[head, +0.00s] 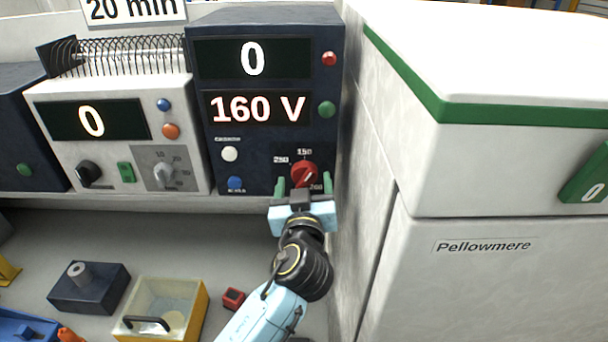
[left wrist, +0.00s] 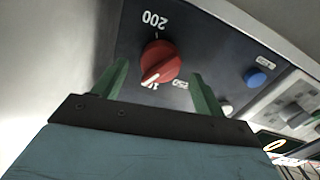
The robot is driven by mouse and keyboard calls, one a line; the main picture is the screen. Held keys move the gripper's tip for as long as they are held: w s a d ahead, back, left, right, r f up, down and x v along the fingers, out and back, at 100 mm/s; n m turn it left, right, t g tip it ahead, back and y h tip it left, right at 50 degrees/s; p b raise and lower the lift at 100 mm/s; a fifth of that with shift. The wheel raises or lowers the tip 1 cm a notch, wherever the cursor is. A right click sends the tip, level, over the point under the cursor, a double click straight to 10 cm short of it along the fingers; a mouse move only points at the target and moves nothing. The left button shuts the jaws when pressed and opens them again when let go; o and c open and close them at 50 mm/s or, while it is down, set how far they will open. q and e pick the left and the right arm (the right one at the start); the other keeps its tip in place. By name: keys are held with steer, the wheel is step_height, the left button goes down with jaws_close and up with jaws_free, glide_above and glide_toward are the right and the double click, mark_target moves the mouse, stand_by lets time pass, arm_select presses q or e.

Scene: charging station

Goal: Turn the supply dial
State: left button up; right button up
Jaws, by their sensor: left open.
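The supply dial is a red knob (head: 305,174) at the lower right of a dark blue supply unit (head: 262,140) with displays reading "0" and "160 V". Labels 250, 150 and 200 stand around it. In the left wrist view the red knob (left wrist: 161,62) has a pale pointer line and sits between and beyond the fingertips. My left gripper (head: 302,186) is open, its two green fingers on either side of the dial. I cannot tell whether they touch it. My right gripper is not in view.
A white unit (head: 120,130) with its own dials stands left of the supply. A white cabinet (head: 480,170) with green trim stands close on the right. On the counter below are a dark block (head: 90,290), a yellow-sided box (head: 195,305) and a small red block (head: 233,298).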

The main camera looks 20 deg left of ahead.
arm_select(q)
steer(key=shift+w+a, duration=0.2)
steer(key=shift+w, duration=0.5)
steer(key=c, duration=1)
steer(key=shift+o, duration=0.2)
steer(key=shift+m, duration=1.4)
steer(key=shift+d+m+p, duration=0.1)
steer(key=shift+m+p, duration=0.2)
steer(key=shift+m, duration=1.2)
